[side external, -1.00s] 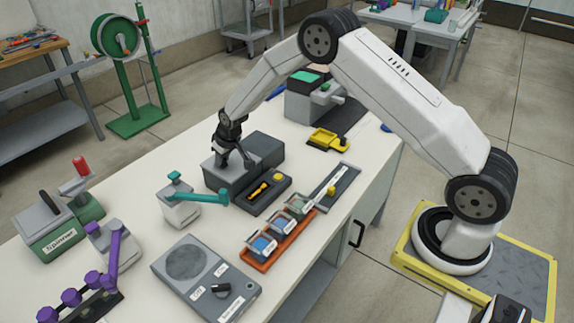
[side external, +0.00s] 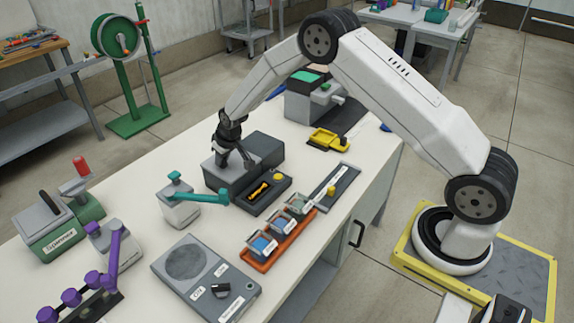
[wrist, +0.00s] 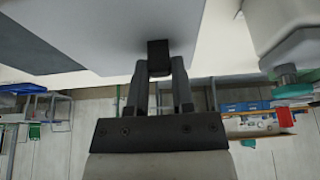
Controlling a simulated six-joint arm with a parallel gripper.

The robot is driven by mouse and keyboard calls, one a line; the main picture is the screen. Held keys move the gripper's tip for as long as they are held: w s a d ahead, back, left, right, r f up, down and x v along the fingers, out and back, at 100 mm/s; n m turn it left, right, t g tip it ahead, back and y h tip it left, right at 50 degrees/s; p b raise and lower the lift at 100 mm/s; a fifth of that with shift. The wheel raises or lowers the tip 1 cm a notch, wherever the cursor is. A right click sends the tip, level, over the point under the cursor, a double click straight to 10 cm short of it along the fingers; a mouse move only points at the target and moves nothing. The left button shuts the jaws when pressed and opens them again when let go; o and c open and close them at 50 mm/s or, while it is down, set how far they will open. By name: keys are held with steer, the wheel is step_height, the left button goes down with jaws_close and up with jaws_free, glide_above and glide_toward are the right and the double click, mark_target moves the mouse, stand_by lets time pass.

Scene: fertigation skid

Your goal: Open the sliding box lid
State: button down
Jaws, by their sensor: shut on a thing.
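A dark grey box (side external: 264,149) stands on the white bench in the side view, with a lighter grey lid surface (side external: 217,170) at its left part. My gripper (side external: 236,161) points down at the top of the box. In the wrist view, its two fingers (wrist: 158,70) are closed on a small black handle (wrist: 158,50) against a pale grey surface (wrist: 85,30), which seems to be the lid. A darker grey area (wrist: 30,45) lies beside it. The fingers hide part of the lid in the side view, and I cannot tell how far it is open.
A dark tray with a yellow-and-black tool (side external: 259,189) adjoins the box. A teal-armed device (side external: 180,204) stands to its left. An orange rack (side external: 261,262) of small bins and a grey panel (side external: 184,262) are nearer. A yellow tray (side external: 329,139) lies to the right.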

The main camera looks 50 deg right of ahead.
steer(key=shift+d, duration=0.1)
steer(key=d, duration=1.2)
steer(key=shift+d, duration=0.15)
steer(key=shift+c, duration=2.4)
jaws_free()
steer(key=shift+r, duration=0.15)
steer(key=v, duration=0.7)
steer(key=shift+r, duration=0.25)
steer(key=shift+s, duration=0.2)
